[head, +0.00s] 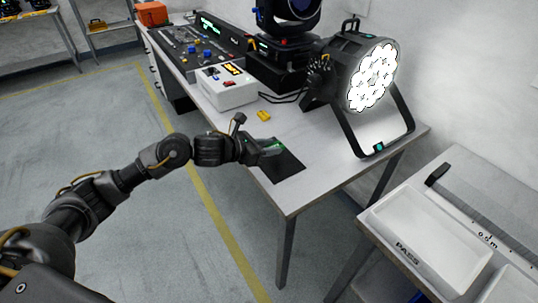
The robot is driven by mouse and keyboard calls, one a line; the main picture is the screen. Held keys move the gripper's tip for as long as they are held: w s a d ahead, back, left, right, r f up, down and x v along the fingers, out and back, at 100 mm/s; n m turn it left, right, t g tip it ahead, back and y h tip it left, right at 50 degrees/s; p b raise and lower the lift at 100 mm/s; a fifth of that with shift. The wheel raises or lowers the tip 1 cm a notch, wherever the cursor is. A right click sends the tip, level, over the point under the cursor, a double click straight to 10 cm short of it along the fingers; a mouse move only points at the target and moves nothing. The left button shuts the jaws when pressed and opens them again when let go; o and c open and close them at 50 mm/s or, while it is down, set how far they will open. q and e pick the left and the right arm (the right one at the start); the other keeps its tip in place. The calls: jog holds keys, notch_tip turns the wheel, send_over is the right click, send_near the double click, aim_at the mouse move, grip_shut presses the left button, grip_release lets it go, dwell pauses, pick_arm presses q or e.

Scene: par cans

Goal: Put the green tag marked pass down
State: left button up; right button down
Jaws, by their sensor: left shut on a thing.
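My left gripper (268,149) reaches over the front edge of the table and is shut on the green tag (275,147). The tag is small in view, and I cannot read any marking on it. It is at the black mat (288,171) near the table's front corner; I cannot tell whether it touches the mat. My right gripper is not in view.
A yellow block (263,115) lies behind the mat. A lit par can (373,77) stands on the table (320,180). A white box (227,89) and a control desk (190,50) are farther back. A white tray marked PASS (408,253) is at the lower right.

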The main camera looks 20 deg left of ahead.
aim_at(269, 160)
pick_arm(q)
jog(key=shift+w+a+f, duration=0.1)
jog(key=shift+w+f, duration=0.1)
jog(key=shift+f, duration=1.6)
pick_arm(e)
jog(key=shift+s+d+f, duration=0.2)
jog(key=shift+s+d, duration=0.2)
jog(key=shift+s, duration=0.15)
pick_arm(q)
jog(key=shift+f, duration=0.1)
jog(key=o, duration=0.8)
jog(key=shift+o, duration=0.7)
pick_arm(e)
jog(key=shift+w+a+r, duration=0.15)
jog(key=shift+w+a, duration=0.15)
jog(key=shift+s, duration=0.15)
